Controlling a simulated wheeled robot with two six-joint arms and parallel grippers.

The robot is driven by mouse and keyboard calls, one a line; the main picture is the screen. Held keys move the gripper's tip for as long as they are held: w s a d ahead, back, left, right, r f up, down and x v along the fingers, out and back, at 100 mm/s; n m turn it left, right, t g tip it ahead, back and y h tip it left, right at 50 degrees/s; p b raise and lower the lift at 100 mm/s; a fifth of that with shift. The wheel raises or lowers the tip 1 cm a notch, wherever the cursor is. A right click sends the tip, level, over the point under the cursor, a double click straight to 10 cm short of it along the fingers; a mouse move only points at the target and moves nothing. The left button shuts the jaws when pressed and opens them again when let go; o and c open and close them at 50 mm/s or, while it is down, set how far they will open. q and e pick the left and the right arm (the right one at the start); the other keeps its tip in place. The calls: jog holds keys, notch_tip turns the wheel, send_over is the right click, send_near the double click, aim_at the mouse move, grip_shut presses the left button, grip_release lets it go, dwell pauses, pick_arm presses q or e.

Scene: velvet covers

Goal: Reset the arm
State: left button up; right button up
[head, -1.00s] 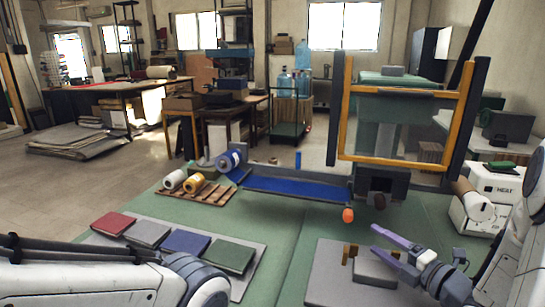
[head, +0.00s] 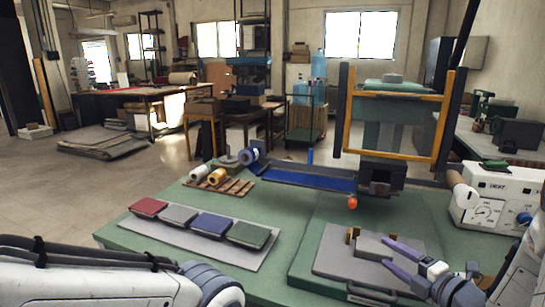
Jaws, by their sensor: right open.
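My right gripper (head: 394,258) is at the lower right, with its two purple fingers apart and nothing between them. Its fingertips are close to a grey block (head: 366,245) on a grey plate (head: 335,262); I cannot tell whether they touch it. My left arm shows along the lower left edge, but its gripper is outside the picture. Four-coloured covers lie in a row on a grey board (head: 140,228): red (head: 148,207), grey (head: 178,215), blue (head: 211,225) and green (head: 248,235).
A press with a yellow frame (head: 347,120) and a blue bed (head: 310,178) stands behind the plate. An orange-red knob (head: 352,203) hangs below it. Rolls on a wooden rack (head: 232,188) stand at the back left. A white heater box (head: 490,195) is at the right.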

jog(key=shift+w+a+r+m+g+h+p, duration=0.15)
jog(key=shift+w+a+m+g+h+p, duration=0.15)
jog(key=shift+a+m+g, duration=0.15)
jog(key=a+m+h+p, duration=0.1)
jog(key=w+a+m+g+p, duration=0.1)
jog(key=a, duration=0.1)
jog(key=a+r+m+g+h, duration=0.1)
jog(key=a+m, duration=0.1)
jog(key=shift+w+a+g+h+p, duration=0.2)
jog(key=shift+a+g+h+p, duration=0.1)
jog(key=shift+p, duration=0.1)
jog(key=s+a+r+m+g+p, duration=0.2)
jog(key=s+a, duration=0.3)
jog(key=s, duration=0.4)
jog(key=s+a+r+m+g+h+p, duration=0.1)
jog(key=s+a+m+g, duration=0.4)
jog(key=s, duration=0.5)
jog(key=s+a+r+m+g+h+p, duration=0.1)
jog(key=s+a+r+m+g+p, duration=0.2)
jog(key=s+a, duration=0.3)
jog(key=s+m+g+p, duration=0.1)
jog(key=s, duration=0.3)
jog(key=shift+r, duration=0.2)
